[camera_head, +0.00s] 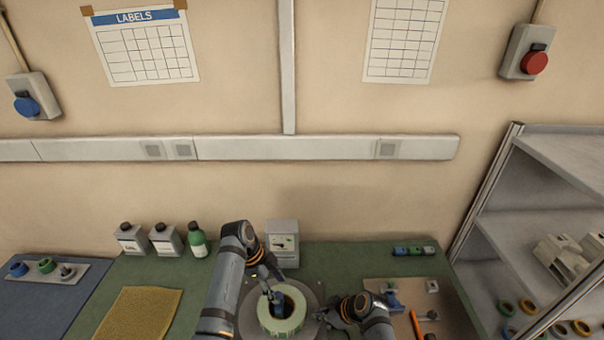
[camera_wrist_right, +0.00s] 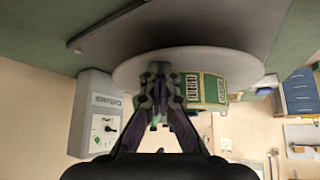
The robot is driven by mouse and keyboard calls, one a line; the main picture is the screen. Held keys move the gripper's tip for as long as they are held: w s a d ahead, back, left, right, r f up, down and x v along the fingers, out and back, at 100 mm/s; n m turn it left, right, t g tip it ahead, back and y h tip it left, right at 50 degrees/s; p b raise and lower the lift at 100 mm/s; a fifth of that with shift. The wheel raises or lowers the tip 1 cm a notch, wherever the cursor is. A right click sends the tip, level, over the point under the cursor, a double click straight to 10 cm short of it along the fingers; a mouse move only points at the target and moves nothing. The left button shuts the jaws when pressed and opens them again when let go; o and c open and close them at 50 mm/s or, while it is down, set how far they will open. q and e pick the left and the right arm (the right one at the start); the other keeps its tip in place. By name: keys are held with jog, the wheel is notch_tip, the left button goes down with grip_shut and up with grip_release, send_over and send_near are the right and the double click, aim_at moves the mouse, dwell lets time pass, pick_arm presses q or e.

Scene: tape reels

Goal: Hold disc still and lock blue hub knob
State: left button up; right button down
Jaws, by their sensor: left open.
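A grey disc (camera_head: 312,314) lies on the green bench with a pale green reel (camera_head: 266,320) on it. The blue hub knob (camera_head: 279,301) is in the reel's middle, partly hidden by my left gripper. My left gripper (camera_head: 272,294) points down at the knob, its jaws open; contact cannot be made out. My right gripper (camera_head: 323,315) is at the disc's right edge. In the right wrist view its fingers (camera_wrist_right: 159,75) are close together at the rim of the disc (camera_wrist_right: 225,62), seeming to pinch it; the reel with labels (camera_wrist_right: 205,88) shows behind.
A grey box with a dial (camera_head: 283,243) stands behind the disc. Bottles (camera_head: 197,240) and a yellow mat (camera_head: 140,314) are to the left. A tan board with tools (camera_head: 400,295) lies to the right, near a metal shelf (camera_head: 540,200).

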pick_arm(q)
jog(key=shift+s+r+n, duration=0.1)
jog(key=shift+r+n, duration=0.1)
jog(key=shift+n, duration=0.6)
pick_arm(e)
jog(key=shift+s+f, duration=0.2)
jog(key=shift+f, duration=0.05)
pick_arm(q)
jog(key=shift+f, duration=2.25)
